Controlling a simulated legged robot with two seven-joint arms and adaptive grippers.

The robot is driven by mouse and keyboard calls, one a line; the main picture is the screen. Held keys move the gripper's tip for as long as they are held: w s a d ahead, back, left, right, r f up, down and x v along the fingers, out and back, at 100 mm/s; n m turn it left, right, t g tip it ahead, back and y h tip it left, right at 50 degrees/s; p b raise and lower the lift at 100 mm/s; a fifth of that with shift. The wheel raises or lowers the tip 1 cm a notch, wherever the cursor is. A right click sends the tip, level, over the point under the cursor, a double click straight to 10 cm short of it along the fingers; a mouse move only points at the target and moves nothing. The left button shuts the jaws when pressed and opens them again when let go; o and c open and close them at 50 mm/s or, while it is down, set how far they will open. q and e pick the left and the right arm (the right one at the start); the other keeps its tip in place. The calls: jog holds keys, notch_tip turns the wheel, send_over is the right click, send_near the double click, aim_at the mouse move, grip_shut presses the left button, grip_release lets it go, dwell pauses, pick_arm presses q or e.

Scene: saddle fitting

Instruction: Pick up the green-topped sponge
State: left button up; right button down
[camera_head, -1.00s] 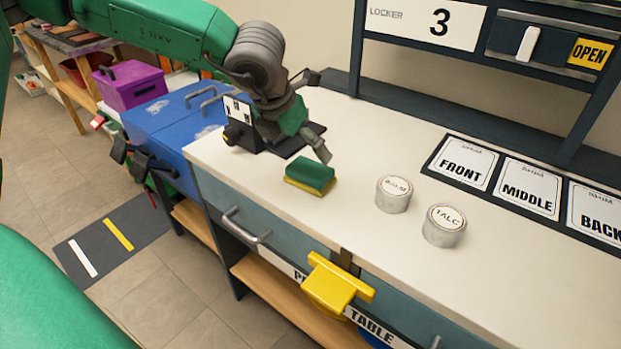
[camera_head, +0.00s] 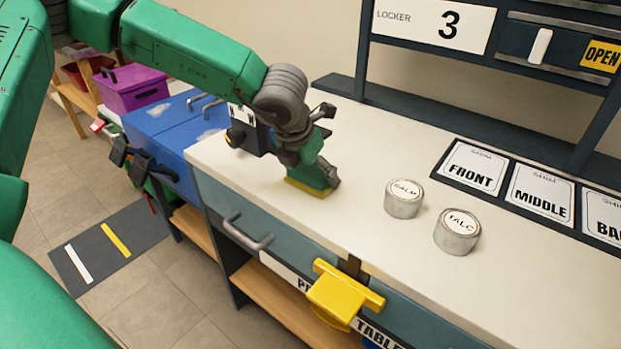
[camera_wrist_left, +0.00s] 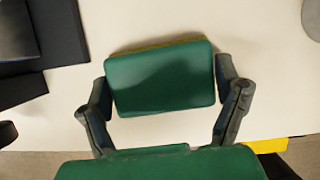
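The green-topped sponge (camera_head: 308,189) lies on the white tabletop near its front edge, with its yellow base down. In the head view my left gripper partly covers it. My left gripper (camera_head: 318,176) is down at the sponge. In the left wrist view the sponge (camera_wrist_left: 160,78) sits between the two spread fingers of the left gripper (camera_wrist_left: 165,85), one at each short side. The left finger looks very close to or against the sponge; a thin gap seems to show at the right finger. My right gripper is not in view.
Two round tins, balm (camera_head: 404,198) and talc (camera_head: 457,230), stand right of the sponge. A black holder (camera_head: 247,135) is behind and left of it. A yellow handle (camera_head: 340,293) sticks out at the front. Tabletop between tins and sponge is clear.

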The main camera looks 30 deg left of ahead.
aim_at(312, 168)
pick_arm(q)
jog(key=shift+d, duration=0.35)
jog(key=c, duration=0.4)
jog(key=shift+d+r, duration=0.25)
jog(key=shift+d, duration=0.45)
jog(key=shift+a+r, duration=0.3)
jog(key=r+p, duration=0.1)
jog(key=r, duration=0.1)
jog(key=a+r+p, duration=0.1)
jog(key=r, duration=0.1)
jog(key=shift+w+a+r, duration=0.1)
jog(key=shift+a+r, duration=0.05)
jog(key=shift+r, duration=0.15)
jog(key=r, duration=0.2)
jog(key=d+r+p, duration=0.1)
jog(key=r, duration=0.1)
jog(key=shift+d, duration=0.15)
jog(key=shift+d+r, duration=0.15)
jog(key=shift+r, duration=0.25)
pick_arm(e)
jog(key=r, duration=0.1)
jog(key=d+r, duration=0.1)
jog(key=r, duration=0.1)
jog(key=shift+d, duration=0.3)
